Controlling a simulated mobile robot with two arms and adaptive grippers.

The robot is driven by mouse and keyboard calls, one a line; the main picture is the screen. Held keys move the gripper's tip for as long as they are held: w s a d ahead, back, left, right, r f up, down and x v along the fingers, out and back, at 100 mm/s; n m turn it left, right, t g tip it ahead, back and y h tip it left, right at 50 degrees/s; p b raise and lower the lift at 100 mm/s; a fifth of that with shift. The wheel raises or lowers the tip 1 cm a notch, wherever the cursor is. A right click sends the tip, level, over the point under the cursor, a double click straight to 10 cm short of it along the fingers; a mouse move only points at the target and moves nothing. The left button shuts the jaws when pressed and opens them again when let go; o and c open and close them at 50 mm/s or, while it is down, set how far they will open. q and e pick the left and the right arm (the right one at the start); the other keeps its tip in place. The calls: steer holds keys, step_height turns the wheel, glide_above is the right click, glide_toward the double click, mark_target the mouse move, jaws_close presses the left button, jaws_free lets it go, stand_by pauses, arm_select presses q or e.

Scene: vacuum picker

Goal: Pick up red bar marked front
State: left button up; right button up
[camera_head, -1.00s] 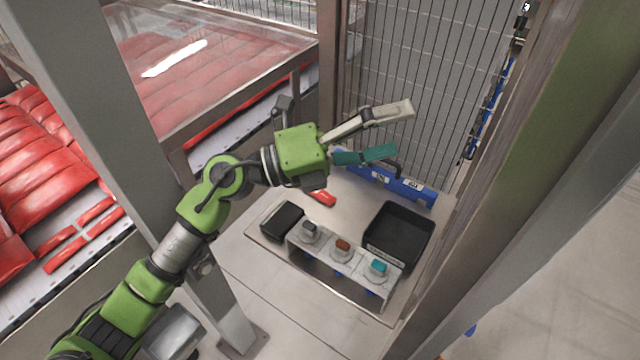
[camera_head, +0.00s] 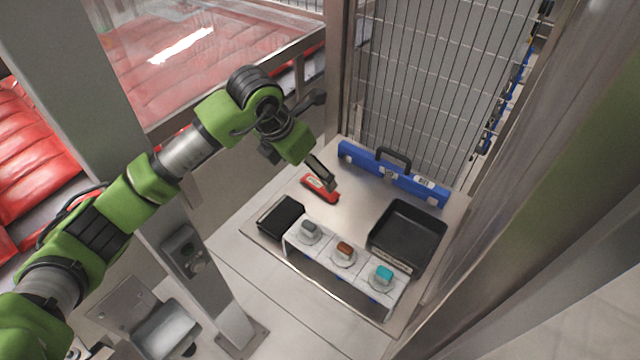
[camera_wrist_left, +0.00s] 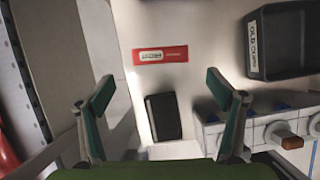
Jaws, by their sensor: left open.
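The red bar (camera_head: 319,188) lies flat on the metal table (camera_head: 352,187), with a pale label on its top. In the left wrist view the red bar (camera_wrist_left: 160,55) lies across the picture beyond the fingertips, apart from them. My left gripper (camera_head: 324,172) points down above the bar and hides a small part of it in the head view. My right gripper does not show.
A small black box (camera_head: 281,216), a black bin (camera_head: 408,236) and a block with three coloured knobs (camera_head: 343,262) stand on the table. Grey posts flank the table.

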mark_target(319, 186)
arm_select(q)
steer(key=x, duration=0.2)
steer(key=shift+w+d+f, duration=0.15)
steer(key=shift+f, duration=0.2)
steer(key=shift+d+f+p, duration=0.1)
steer(key=shift+f+p, duration=0.1)
steer(key=shift+p, duration=0.3)
steer(key=p+x, duration=0.1)
steer(key=x, duration=0.2)
steer(key=shift+w+f+p, duration=0.1)
steer(key=shift+f+p, duration=0.2)
steer(key=shift+p, duration=0.1)
steer(key=shift+w+d+f, duration=0.2)
steer(key=shift+f, duration=0.35)
steer(key=c, duration=1.1)
